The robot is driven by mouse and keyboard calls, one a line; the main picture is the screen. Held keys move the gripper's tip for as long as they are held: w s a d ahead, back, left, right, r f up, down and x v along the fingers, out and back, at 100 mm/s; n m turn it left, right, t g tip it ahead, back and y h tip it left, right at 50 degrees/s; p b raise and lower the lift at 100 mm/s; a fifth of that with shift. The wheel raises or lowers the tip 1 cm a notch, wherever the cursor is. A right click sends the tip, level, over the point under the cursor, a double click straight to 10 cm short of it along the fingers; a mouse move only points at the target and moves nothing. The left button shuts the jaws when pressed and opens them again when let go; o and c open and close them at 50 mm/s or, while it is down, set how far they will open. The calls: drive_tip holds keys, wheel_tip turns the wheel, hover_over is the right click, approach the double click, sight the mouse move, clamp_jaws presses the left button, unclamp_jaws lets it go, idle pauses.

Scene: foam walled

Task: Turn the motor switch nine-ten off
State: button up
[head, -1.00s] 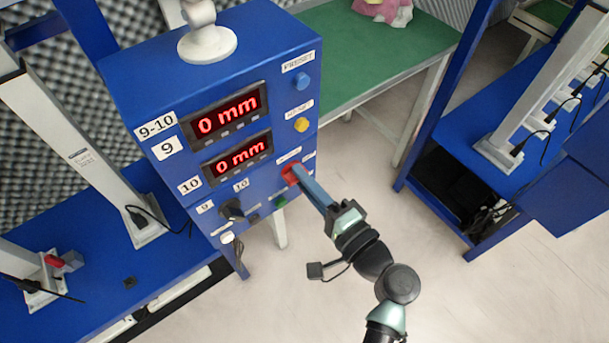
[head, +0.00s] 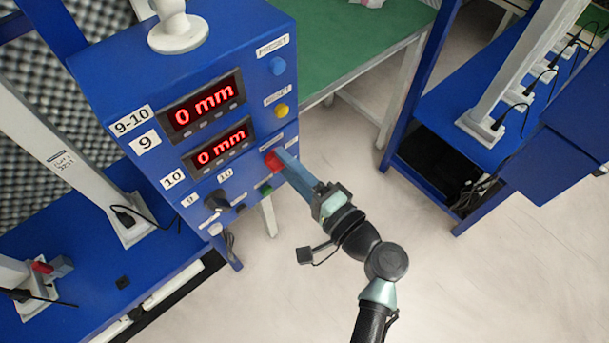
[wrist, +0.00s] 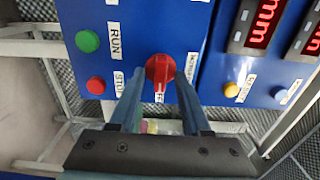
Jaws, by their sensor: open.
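The blue control box (head: 150,75) carries a red rotary knob (head: 272,161), which I take to be the motor switch. Labels "9-10", "9" and "10" stand beside its two displays. In the wrist view the red knob (wrist: 160,70) sits at the centre, its grip bar pointing down toward a partly hidden label. My gripper (head: 284,159) reaches the knob from the lower right. In the wrist view my gripper (wrist: 158,84) is open, with one finger on each side of the knob. I cannot tell whether the fingers touch it.
A green button (wrist: 87,41) and a red button (wrist: 96,85) lie left of the knob in the wrist view. A yellow button (head: 281,110), a blue button (head: 278,66) and a black knob (head: 216,200) share the panel. A green-topped table (head: 360,45) stands behind.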

drive_tip(key=shift+s+d, duration=0.1)
drive_tip(key=v, duration=1.2)
drive_tip(key=shift+s+d+b, duration=0.15)
drive_tip(key=shift+s+b, duration=0.15)
drive_tip(key=shift+b, duration=0.05)
